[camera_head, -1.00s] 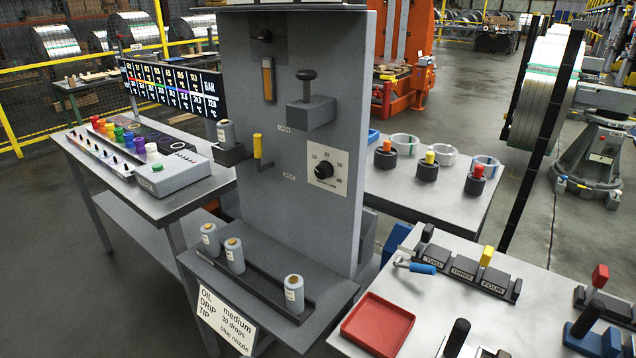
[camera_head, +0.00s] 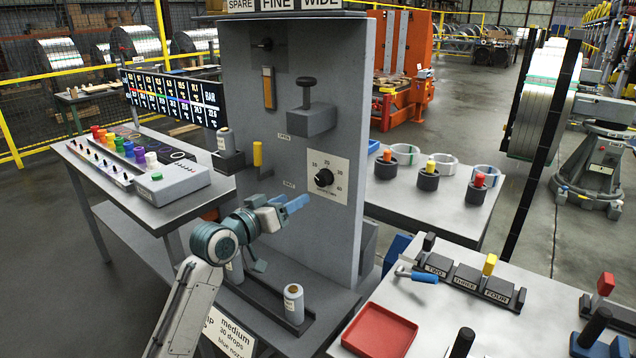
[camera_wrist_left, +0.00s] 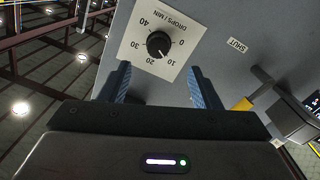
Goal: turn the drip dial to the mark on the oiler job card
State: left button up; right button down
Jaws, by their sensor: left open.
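The drip dial (camera_head: 323,178) is a round black knob on a white plate numbered up to 40, on the grey upright panel. It also shows in the left wrist view (camera_wrist_left: 158,44), upside down, with DROPS/MIN above it. Its pointer is too small to read surely. The oiler job card (camera_head: 232,330) reads medium, 30 drops, blue nozzle; my left arm partly covers it. My left gripper (camera_head: 294,205) is open and empty, its blue fingers below and left of the dial. In the wrist view the gripper (camera_wrist_left: 158,74) has its fingers apart on either side of the dial, not touching it.
A yellow-handled lever (camera_head: 257,155) stands left of the dial, near the SHUT label. A grey block with a black knob (camera_head: 311,118) juts out above the dial. Grey bottles (camera_head: 293,303) stand on the ledge below. A red tray (camera_head: 379,331) lies at lower right.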

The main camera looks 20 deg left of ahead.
aim_at(319, 181)
pick_arm(q)
jog(key=x, duration=0.3)
jog(key=p+x, duration=0.1)
jog(key=x, duration=0.2)
jog(key=r+p+x, duration=0.1)
jog(key=x, duration=0.2)
jog(key=shift+w, duration=0.15)
jog(key=shift+p+x, duration=0.3)
jog(key=shift+x, duration=0.55)
jog(key=shift+a, duration=0.1)
jog(key=shift+f, duration=0.1)
jog(key=c, duration=1)
